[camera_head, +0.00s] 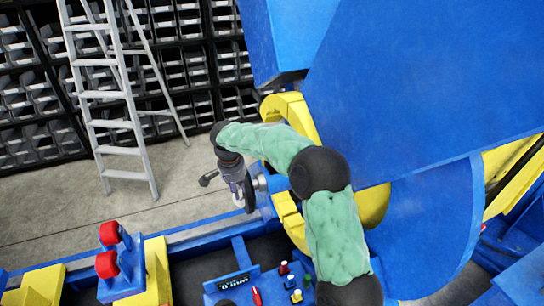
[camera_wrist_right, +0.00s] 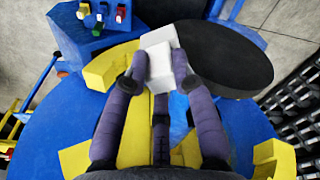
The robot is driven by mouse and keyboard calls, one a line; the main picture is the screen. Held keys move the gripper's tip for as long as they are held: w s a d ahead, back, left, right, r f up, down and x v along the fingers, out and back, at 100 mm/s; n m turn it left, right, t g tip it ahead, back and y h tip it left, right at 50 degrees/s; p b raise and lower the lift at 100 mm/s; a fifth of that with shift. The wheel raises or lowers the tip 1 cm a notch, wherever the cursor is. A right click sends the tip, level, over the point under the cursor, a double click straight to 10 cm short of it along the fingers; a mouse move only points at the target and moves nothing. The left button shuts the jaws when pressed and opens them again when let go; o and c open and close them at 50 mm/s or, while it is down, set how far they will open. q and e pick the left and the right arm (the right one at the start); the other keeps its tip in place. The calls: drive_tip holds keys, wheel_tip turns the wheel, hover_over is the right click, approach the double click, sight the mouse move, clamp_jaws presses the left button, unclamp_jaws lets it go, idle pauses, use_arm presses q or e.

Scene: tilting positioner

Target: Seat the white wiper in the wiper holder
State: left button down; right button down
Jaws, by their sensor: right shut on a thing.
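In the head view my right arm reaches over from the lower right to my right gripper (camera_head: 240,190), beside a yellow and blue machine. In the right wrist view the gripper's purple fingers (camera_wrist_right: 157,62) are shut on a white block-shaped piece, the white wiper (camera_wrist_right: 158,55). A black disc (camera_wrist_right: 225,58) lies right behind it there; whether they touch I cannot tell. In the head view the fingers mostly hide the wiper. I cannot make out the wiper holder for certain. My left gripper is in neither view.
A blue control box (camera_head: 232,282) with small coloured knobs stands at the bottom of the head view. Large blue plates (camera_head: 420,90) fill the right. A ladder (camera_head: 110,100) and bin shelves stand behind open floor.

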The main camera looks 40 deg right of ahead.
drive_tip(key=w+d+r+m+p, duration=0.1)
drive_tip(key=d+r+m+p, duration=0.25)
drive_tip(key=r, duration=0.35)
drive_tip(key=w+d+r+m+p, duration=0.1)
drive_tip(key=d+r+m+p, duration=0.3)
drive_tip(key=r, duration=0.3)
drive_tip(key=shift+n+g, duration=0.3)
drive_tip(key=shift+n, duration=0.25)
drive_tip(key=w+d+f+p, duration=0.1)
drive_tip(key=d+f+p, duration=0.1)
drive_tip(key=d+f, duration=0.2)
drive_tip(key=w+d+f+p, duration=0.2)
drive_tip(key=d+f, duration=0.2)
drive_tip(key=w+d+f+p, duration=0.2)
drive_tip(key=d+f+p, duration=0.1)
drive_tip(key=d+f, duration=0.1)
drive_tip(key=shift+w+d+f, duration=0.15)
drive_tip(key=shift+d+f, duration=0.25)
drive_tip(key=shift+d, duration=0.15)
drive_tip(key=shift+f, duration=0.15)
drive_tip(key=shift+a+f, duration=0.1)
drive_tip(key=c, duration=1)
unclamp_jaws()
drive_tip(key=shift+f, duration=0.1)
